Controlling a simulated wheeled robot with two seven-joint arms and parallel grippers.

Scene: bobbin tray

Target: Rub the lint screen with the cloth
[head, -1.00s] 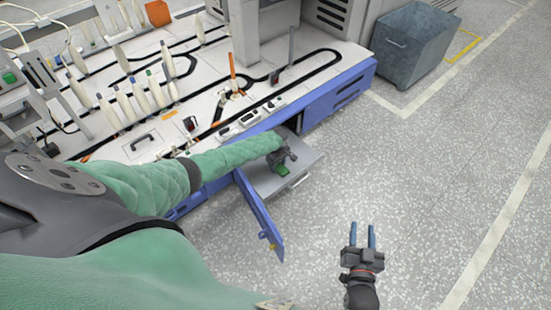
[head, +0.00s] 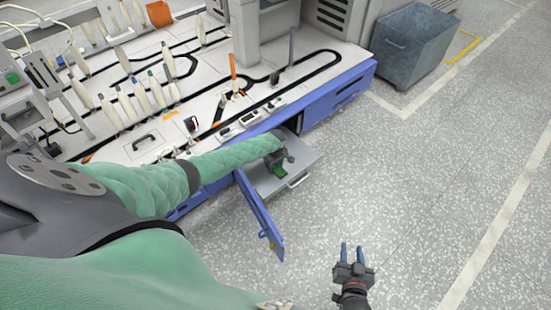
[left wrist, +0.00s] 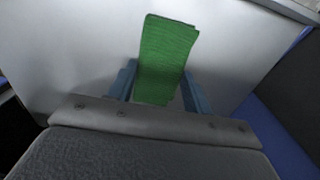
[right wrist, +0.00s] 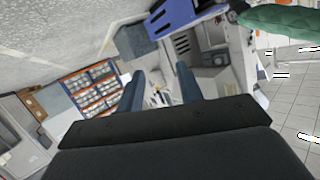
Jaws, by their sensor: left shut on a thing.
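The green cloth (head: 280,170) is in my left gripper (head: 277,158), low over a flat grey pulled-out panel (head: 308,158) with a front handle. The panel appears to be the lint screen or its drawer. In the left wrist view the folded cloth (left wrist: 167,50) stands out between the two blue fingers, with the smooth grey surface (left wrist: 85,60) behind it. I cannot tell whether the cloth touches that surface. My right gripper (head: 351,250) is open and empty, over the floor in front of the machine.
A blue door (head: 258,212) hangs open just left of the panel. The machine top (head: 200,110) above carries several bobbins and black tracks. A grey bin (head: 412,50) stands at the back right. The speckled floor (head: 430,180) on the right is clear.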

